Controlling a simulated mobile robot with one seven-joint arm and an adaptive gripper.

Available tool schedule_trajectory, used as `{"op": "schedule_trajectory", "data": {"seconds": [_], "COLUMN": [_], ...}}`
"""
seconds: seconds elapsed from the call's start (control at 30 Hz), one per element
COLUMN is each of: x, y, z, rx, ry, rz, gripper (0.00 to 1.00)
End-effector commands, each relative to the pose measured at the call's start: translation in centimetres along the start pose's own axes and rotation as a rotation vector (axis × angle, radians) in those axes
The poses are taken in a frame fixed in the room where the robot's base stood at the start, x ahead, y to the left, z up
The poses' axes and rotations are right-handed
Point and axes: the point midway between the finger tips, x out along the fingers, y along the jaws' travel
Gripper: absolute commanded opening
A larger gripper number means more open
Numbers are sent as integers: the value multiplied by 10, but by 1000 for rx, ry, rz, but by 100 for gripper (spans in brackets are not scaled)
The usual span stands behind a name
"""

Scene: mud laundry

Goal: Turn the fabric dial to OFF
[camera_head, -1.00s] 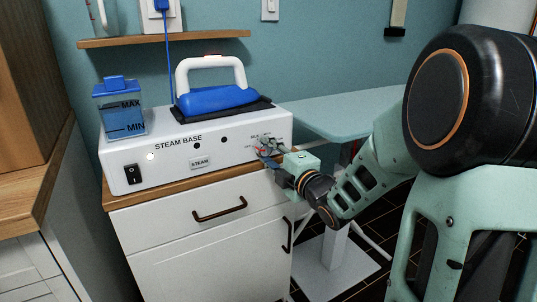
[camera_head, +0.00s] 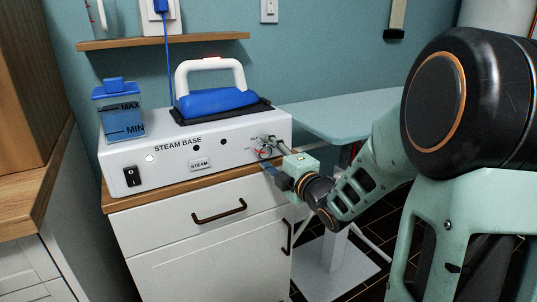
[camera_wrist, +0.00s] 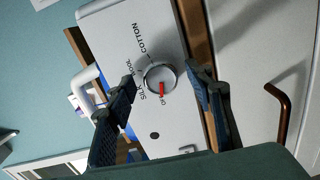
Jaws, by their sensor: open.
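The fabric dial (camera_wrist: 160,77) is a round silver knob on the white steam base. Its red pointer is aimed at the label that reads as OFF (camera_wrist: 163,101), partly cut off by the knob. COTTON, WOOL and SILK are printed around the rest of it. In the head view the dial (camera_head: 264,153) sits at the panel's right end, with red showing on its left. My gripper (camera_wrist: 163,79) is open, with one finger on either side of the dial and visible gaps between. In the head view my gripper (camera_head: 270,153) is at the panel's right end.
The steam base (camera_head: 220,160) stands on a white cabinet with a wooden top. It carries a blue iron (camera_head: 218,101), a blue water tank (camera_head: 122,122) and a black rocker switch (camera_head: 132,176). An ironing board (camera_head: 345,115) is behind my arm at the right.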

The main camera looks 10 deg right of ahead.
Motion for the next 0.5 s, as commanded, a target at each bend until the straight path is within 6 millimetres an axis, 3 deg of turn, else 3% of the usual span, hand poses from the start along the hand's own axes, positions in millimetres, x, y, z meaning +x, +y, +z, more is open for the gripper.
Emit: {"op": "schedule_trajectory", "data": {"seconds": [0.17, 0.5], "x": [-16, -68], "y": [0, 0], "z": [1, 1], "rx": [-2, -2], "ry": [-3, -3], "rz": [-1, 1], "gripper": [48, 48]}}
